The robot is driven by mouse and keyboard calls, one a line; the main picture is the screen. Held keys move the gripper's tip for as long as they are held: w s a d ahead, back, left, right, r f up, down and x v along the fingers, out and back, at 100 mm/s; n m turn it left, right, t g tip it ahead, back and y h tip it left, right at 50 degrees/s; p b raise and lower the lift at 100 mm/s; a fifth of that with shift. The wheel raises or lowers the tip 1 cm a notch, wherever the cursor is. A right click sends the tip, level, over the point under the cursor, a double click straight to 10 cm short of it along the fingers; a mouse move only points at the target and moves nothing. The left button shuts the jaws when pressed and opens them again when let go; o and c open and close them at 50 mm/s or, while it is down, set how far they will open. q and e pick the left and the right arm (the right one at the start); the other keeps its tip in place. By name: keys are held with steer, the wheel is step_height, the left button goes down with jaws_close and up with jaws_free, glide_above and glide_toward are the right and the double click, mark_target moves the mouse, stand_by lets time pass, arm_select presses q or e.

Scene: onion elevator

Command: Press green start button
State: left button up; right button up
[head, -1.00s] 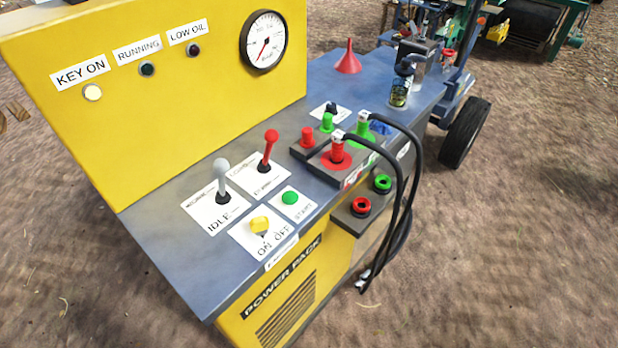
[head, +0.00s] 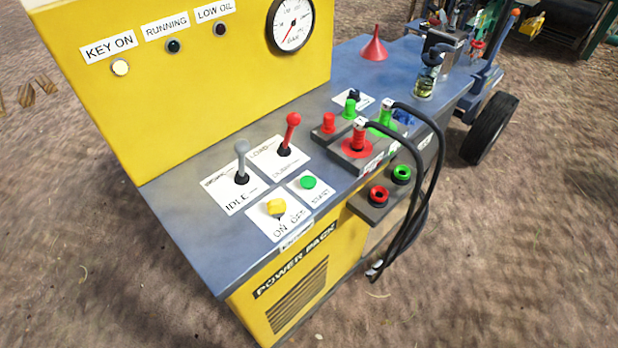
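The green start button (head: 308,182) is a round cap on a white plate marked START, on the grey-blue top of the yellow power pack (head: 290,290). It sits right of the yellow key switch (head: 276,207) on its ON/OFF plate and in front of the red-knobbed lever (head: 290,130). The KEY ON lamp (head: 120,67) looks pale and lit. The RUNNING lamp (head: 173,46) and LOW OIL lamp (head: 219,29) look dark. Neither of my grippers shows in the head view.
A grey-knobbed lever (head: 241,160) stands behind the key switch. Red and green hose couplings (head: 359,140) with black hoses (head: 440,170) rise on the right. A red funnel (head: 374,47) and a bottle (head: 427,78) stand farther back. Open dirt ground surrounds the machine.

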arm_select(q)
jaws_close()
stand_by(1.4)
